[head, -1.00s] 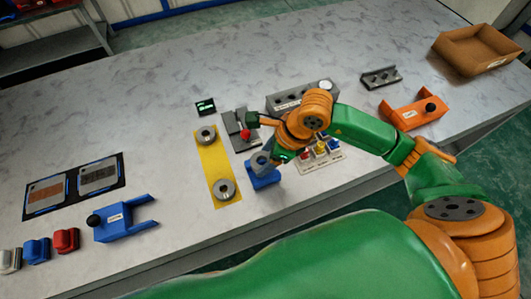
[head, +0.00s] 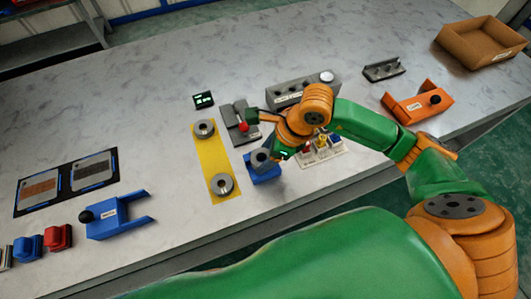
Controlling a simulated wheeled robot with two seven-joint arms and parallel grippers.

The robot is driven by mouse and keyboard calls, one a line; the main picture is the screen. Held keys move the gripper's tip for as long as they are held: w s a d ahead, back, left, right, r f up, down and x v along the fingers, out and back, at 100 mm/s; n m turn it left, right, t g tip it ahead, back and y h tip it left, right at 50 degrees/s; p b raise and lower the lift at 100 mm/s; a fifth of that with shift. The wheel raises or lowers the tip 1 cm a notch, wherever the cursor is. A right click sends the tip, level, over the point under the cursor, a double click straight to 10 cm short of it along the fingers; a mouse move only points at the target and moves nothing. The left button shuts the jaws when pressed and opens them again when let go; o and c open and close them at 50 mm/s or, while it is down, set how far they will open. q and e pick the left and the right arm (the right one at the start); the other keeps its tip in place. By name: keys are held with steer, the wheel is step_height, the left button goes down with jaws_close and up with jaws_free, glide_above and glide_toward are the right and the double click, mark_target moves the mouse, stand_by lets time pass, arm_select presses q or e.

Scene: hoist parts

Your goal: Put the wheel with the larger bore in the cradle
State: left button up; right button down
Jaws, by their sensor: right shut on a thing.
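My right gripper (head: 277,157) reaches down at the middle of the table, its fingers mostly hidden by my wrist. It is shut on a grey wheel (head: 261,158), which sits at a blue block that looks like the cradle (head: 264,174). I cannot tell whether the wheel rests fully in it. Two other grey wheels, each with a dark central hole, lie on a yellow mat: one at the far end (head: 204,128), one at the near end (head: 222,184). The bore of the held wheel is not clear. My left gripper is not in view.
A grey fixture with a red knob (head: 241,127) stands just behind the cradle. A panel of coloured buttons (head: 322,147) is to its right, partly behind my arm. A blue fixture (head: 112,218) stands left, an orange one (head: 415,103) right. The table's left back is clear.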

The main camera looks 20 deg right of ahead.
stand_by(0.4)
steer(key=shift+f+b, duration=0.1)
steer(key=shift+b, duration=0.2)
steer(key=shift+f, duration=0.1)
steer(key=shift+s+f+b, duration=0.15)
steer(key=shift+b, duration=0.3)
stand_by(0.4)
